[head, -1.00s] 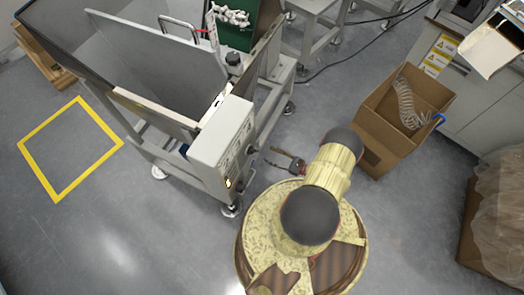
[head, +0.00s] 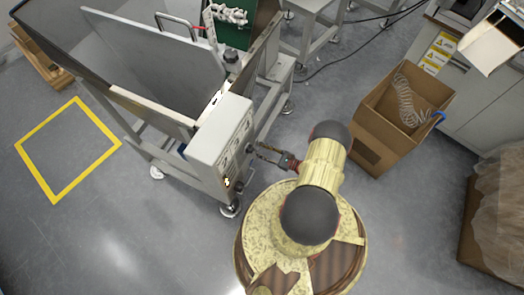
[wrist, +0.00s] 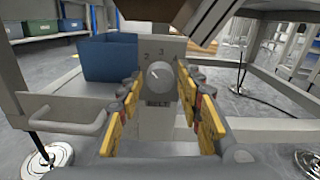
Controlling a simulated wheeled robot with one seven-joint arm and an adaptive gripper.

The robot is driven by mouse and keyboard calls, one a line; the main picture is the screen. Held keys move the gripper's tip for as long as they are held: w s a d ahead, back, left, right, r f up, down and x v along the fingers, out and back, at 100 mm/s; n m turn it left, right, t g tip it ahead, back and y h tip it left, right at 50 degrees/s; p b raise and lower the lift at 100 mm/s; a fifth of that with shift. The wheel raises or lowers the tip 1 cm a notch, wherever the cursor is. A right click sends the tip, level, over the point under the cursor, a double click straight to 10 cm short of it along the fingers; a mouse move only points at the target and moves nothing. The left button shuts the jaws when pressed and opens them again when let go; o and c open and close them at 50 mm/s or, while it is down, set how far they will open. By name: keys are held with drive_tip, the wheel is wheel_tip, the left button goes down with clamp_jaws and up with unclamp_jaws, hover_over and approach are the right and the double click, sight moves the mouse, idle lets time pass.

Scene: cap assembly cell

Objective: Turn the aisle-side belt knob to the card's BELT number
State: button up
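The belt knob (wrist: 159,76) is a round grey dial in the middle of the wrist view, above a label reading BELT (wrist: 157,103). The digits 2 and 3 show above it; a light mark on its face seems to point up and left, but its exact number is unclear. My gripper (wrist: 159,88) is open, with its yellow-padded fingers apart on either side of the knob. I cannot tell whether they touch it. In the head view my gripper (head: 258,151) reaches the right face of the grey control box (head: 222,133). I cannot make out a card with a number.
A grey hopper frame (head: 135,125) stands beside the control box. A cardboard box (head: 380,130) with a coiled hose stands to the right. In the wrist view a blue bin (wrist: 108,60) sits behind left and a grey handle (wrist: 70,125) lies at lower left.

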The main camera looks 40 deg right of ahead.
drive_tip(key=c, duration=0.8)
drive_tip(key=shift+m, duration=0.4)
drive_tip(key=shift+d+m, duration=0.1)
drive_tip(key=shift+m, duration=7.3)
drive_tip(key=o, duration=1)
